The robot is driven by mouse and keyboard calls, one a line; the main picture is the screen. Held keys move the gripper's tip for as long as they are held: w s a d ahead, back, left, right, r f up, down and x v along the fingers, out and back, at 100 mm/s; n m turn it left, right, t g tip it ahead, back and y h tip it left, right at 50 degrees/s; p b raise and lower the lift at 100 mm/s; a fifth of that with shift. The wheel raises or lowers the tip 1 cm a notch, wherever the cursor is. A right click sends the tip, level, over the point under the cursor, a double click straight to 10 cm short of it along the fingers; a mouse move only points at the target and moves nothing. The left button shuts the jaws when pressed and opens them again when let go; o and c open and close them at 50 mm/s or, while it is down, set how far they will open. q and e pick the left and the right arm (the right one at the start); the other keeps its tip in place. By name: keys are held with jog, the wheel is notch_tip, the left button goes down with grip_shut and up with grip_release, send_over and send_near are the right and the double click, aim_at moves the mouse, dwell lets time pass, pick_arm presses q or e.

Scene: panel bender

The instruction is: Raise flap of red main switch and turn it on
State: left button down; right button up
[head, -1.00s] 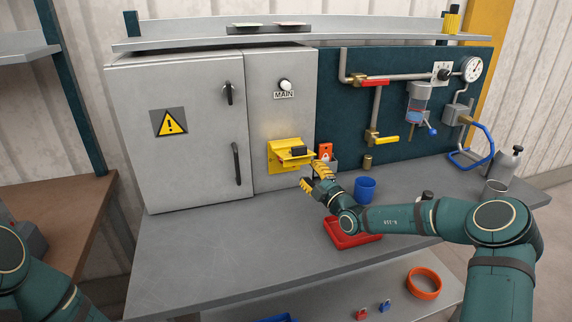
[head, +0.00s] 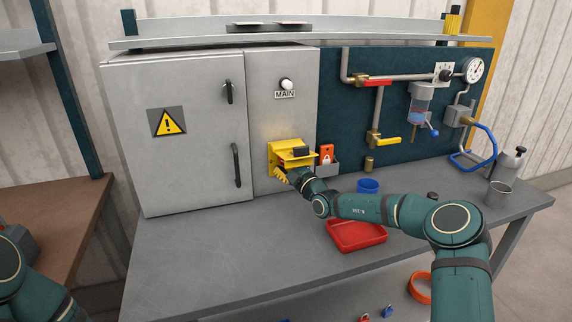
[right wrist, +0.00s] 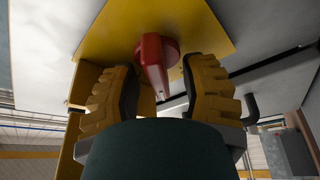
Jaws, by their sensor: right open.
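The yellow switch housing (head: 292,153) is on the cabinet's narrow right panel, below the MAIN label. My right gripper (head: 281,175) is just below and in front of the housing. In the right wrist view its fingers (right wrist: 160,92) are open, one on each side of the handle's free end, with no clear contact. My left gripper is out of view.
An orange tag in a grey holder (head: 327,160) hangs close right of the housing. The left and middle of the grey bench (head: 220,240) are clear.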

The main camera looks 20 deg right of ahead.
grip_shut()
jog(key=shift+r, duration=0.1)
jog(key=shift+r+m+p, duration=0.1)
jog(key=shift+m+p, duration=0.3)
jog(key=shift+p, duration=0.3)
jog(key=m+t+h+p, duration=0.1)
jog(key=m+p, duration=0.3)
jog(key=shift+d+r+m+t+h, duration=0.1)
jog(key=shift+d+m+t+h, duration=0.05)
jog(key=shift+m+t+h, duration=0.2)
jog(key=shift+d+m+t+h+p, duration=0.1)
jog(key=shift+m+t+h+p, duration=0.4)
jog(key=shift+m, duration=0.75)
jog(key=shift+m+t+h+p, duration=0.15)
jog(key=shift+m+h+p, duration=0.55)
jog(key=shift+m, duration=0.5)
